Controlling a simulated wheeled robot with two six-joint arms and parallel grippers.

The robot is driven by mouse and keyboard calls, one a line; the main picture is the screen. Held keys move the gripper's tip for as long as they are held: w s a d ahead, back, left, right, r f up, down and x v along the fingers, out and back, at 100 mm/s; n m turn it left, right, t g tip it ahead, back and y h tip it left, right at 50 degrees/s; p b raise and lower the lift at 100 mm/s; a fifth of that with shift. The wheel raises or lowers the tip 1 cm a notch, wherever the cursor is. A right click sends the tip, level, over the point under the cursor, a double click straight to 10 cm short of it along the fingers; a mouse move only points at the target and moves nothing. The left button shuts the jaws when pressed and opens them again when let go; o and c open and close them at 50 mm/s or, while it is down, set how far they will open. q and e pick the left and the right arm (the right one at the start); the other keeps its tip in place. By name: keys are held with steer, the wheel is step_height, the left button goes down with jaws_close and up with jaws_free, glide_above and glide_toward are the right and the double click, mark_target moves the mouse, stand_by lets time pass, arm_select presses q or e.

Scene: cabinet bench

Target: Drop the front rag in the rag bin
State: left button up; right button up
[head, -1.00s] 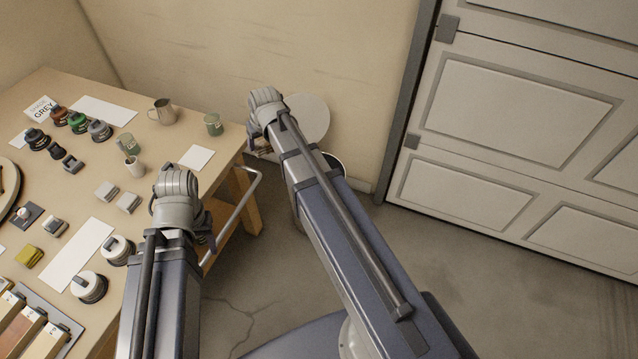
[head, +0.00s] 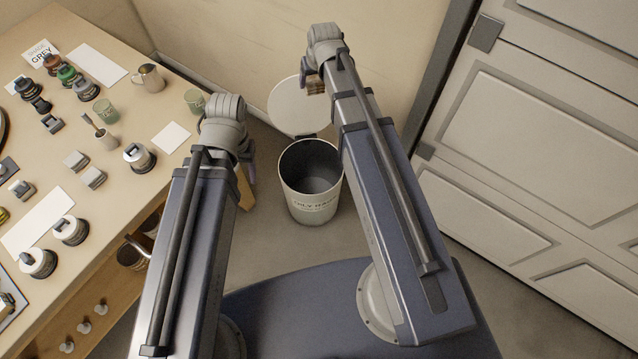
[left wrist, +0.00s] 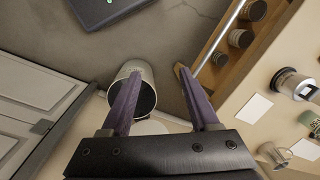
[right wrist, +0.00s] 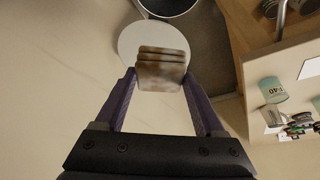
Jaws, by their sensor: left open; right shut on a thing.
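A folded rag, beige with brown stains (right wrist: 162,70), is held between the fingers of my right gripper (right wrist: 160,82). In the head view the rag (head: 316,87) hangs below that gripper, above the bin's raised lid. The rag bin (head: 313,207), a pale bucket with dark lettering, stands on the floor, its mouth open and dark inside. It also shows in the left wrist view (left wrist: 146,73), and its rim shows at the top of the right wrist view. The round white lid (head: 297,112) is tipped up behind it. My left gripper (left wrist: 158,75) is open and empty, left of the bin.
A wooden bench (head: 115,185) on the left holds jars, a metal jug (head: 150,78), cups and paper sheets. A pale wall is behind the bin, and a panelled cabinet (head: 540,150) stands at right. Some floor around the bin is clear.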

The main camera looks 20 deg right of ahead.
mark_target(314, 92)
arm_select(q)
steer(key=shift+o, duration=0.7)
steer(key=shift+f+b, duration=0.3)
steer(key=shift+f, duration=0.05)
arm_select(e)
steer(key=shift+f, duration=0.3)
arm_select(q)
steer(key=o, duration=0.4)
step_height(314, 92, down, 4)
steer(key=b, duration=0.4)
steer(key=shift+f, duration=0.1)
arm_select(e)
step_height(314, 92, down, 4)
steer(key=shift+f, duration=0.15)
arm_select(q)
step_height(314, 92, down, 35)
steer(key=b, duration=3.5)
arm_select(e)
step_height(314, 92, down, 35)
steer(key=shift+n, duration=0.4)
arm_select(q)
steer(key=shift+f, duration=0.15)
arm_select(e)
steer(key=shift+s+a+f, duration=0.1)
arm_select(q)
step_height(314, 92, down, 6)
steer(key=b, duration=0.6)
arm_select(e)
step_height(314, 92, down, 6)
steer(key=shift+r, duration=0.1)
